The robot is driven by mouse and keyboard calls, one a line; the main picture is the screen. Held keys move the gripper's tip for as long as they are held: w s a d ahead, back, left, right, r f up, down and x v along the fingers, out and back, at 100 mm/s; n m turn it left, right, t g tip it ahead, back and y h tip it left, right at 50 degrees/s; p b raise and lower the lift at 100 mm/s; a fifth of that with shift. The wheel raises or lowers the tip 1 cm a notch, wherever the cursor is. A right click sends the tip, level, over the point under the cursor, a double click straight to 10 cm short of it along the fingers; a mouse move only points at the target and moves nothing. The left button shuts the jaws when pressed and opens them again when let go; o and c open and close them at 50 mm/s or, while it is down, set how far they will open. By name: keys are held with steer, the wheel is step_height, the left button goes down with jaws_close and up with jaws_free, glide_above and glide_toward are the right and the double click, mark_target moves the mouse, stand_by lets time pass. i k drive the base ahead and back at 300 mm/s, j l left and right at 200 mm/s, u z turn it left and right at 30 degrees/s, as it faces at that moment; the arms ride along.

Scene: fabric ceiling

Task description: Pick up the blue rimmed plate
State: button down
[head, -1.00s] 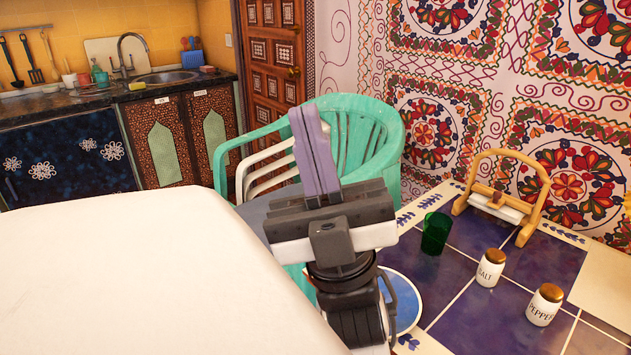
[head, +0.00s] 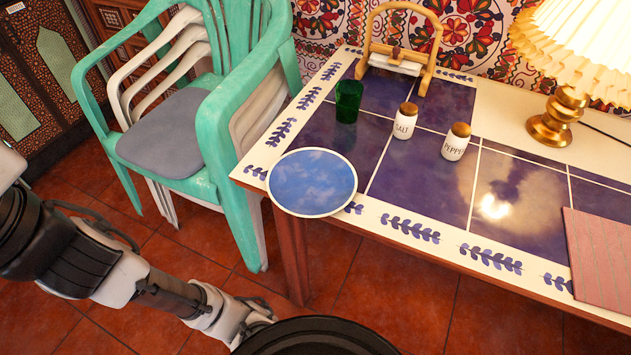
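The blue rimmed plate (head: 312,182) has a mottled blue face and a thin pale rim. It lies flat at the near left corner of the tiled table (head: 430,180), and its front left part juts out past the table edge. The plate is fully visible and nothing lies on it. My gripper is not in view. Only links of my arm show at the lower left, apart from the plate and table.
A green cup (head: 348,100), salt shaker (head: 405,121) and pepper shaker (head: 456,142) stand behind the plate. A wooden holder (head: 404,50) and lamp (head: 555,125) stand farther back. Stacked chairs (head: 210,130) stand close left of the table. Red floor (head: 370,290) is open in front.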

mark_target(308, 183)
steer(key=k+l+u, duration=0.15)
steer(key=u, duration=0.3)
steer(key=k+l+u, duration=0.1)
steer(key=u, duration=0.35)
steer(key=k+j, duration=0.05)
steer(key=k, duration=0.05)
